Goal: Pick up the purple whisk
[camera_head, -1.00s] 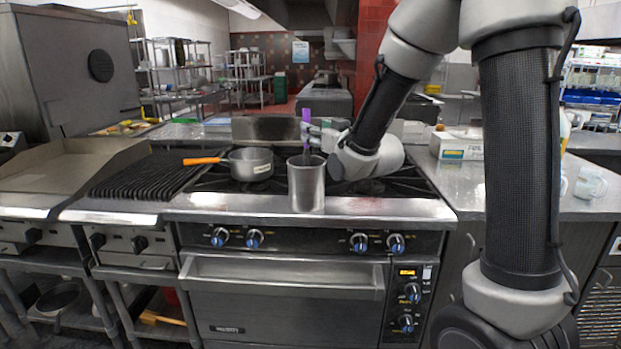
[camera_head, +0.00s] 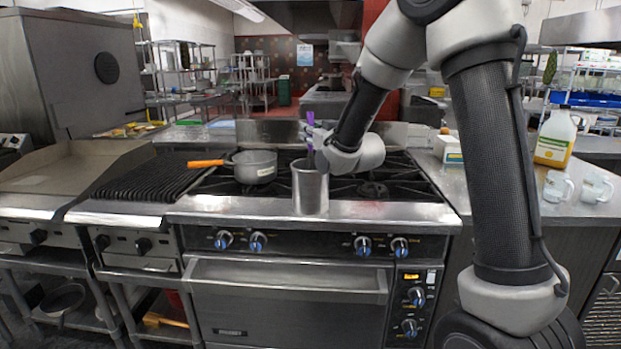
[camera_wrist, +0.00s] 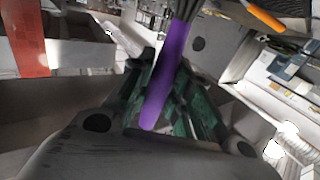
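The purple whisk (camera_head: 310,119) stands handle up in a tall metal pot (camera_head: 310,190) at the front of the stove. Its wire end is hidden inside the pot in the head view. My gripper (camera_head: 316,137) is at the handle above the pot rim, partly hidden by my wrist. In the wrist view, the purple handle (camera_wrist: 168,75) runs between my gripper's green fingers (camera_wrist: 168,78). The fingers converge and appear shut on it, one on each side. Dark wires begin at the top of that view. The whisk still sits in the pot.
A saucepan (camera_head: 254,167) with an orange handle stands left of the pot. A grill (camera_head: 150,178) lies further left. On the right counter are a jug (camera_head: 555,138), clear mugs (camera_head: 594,186) and a box (camera_head: 448,149). Burners behind the pot are clear.

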